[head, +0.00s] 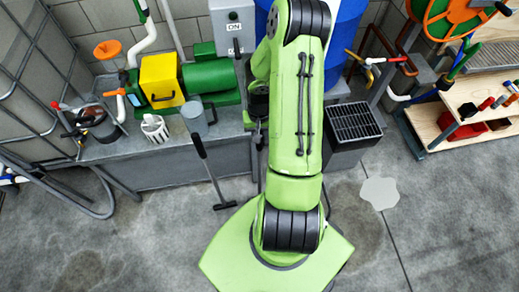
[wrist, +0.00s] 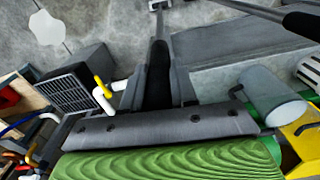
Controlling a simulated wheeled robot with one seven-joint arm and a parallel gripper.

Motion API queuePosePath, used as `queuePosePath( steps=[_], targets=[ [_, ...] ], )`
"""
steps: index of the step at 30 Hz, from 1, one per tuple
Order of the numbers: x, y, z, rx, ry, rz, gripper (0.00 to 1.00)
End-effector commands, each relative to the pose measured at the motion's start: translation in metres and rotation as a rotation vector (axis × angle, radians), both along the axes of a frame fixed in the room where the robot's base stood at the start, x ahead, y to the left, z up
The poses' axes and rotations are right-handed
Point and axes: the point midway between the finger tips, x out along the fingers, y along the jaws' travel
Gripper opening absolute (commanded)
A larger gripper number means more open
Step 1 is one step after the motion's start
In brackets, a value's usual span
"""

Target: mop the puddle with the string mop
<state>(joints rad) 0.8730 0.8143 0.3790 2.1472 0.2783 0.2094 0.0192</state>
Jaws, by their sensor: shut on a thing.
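The puddle (head: 379,193) is a pale, rounded patch on the concrete floor, right of my arm in the head view. It also shows at the upper left of the wrist view (wrist: 47,27). My gripper (wrist: 160,82) is dark and shut on a long, thin tool, the string mop by its look. Its small pale head (wrist: 158,5) is at the top edge of the wrist view, apart from the puddle; its strings cannot be made out.
A black-handled tool (head: 212,178) leans against the grey ledge (head: 180,172). A black grated box (head: 354,122) stands between the ledge and the puddle. A wooden shelf unit (head: 450,118) is at the right. Floor around the puddle is clear.

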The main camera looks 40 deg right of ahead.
Motion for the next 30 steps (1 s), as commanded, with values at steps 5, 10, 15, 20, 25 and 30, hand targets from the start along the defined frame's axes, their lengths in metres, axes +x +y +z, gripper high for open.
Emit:
queuePosePath(
  steps=[5,10,15,20,25,30],
  targets=[
    [0.001,-0.001,0.042,-0.007,-0.006,0.001,0.0],
    [0.001,-0.001,0.081,-0.005,-0.005,0.0,0.0],
    [0.001,-0.001,0.105,-0.003,-0.002,0.0,0.0],
    [0.001,0.0,0.126,-0.003,-0.003,0.001,0.0],
    [0.0,-0.001,0.144,-0.003,-0.002,-0.001,0.0],
    [0.001,0.0,0.162,-0.002,-0.002,0.0,0.0]
  ],
)
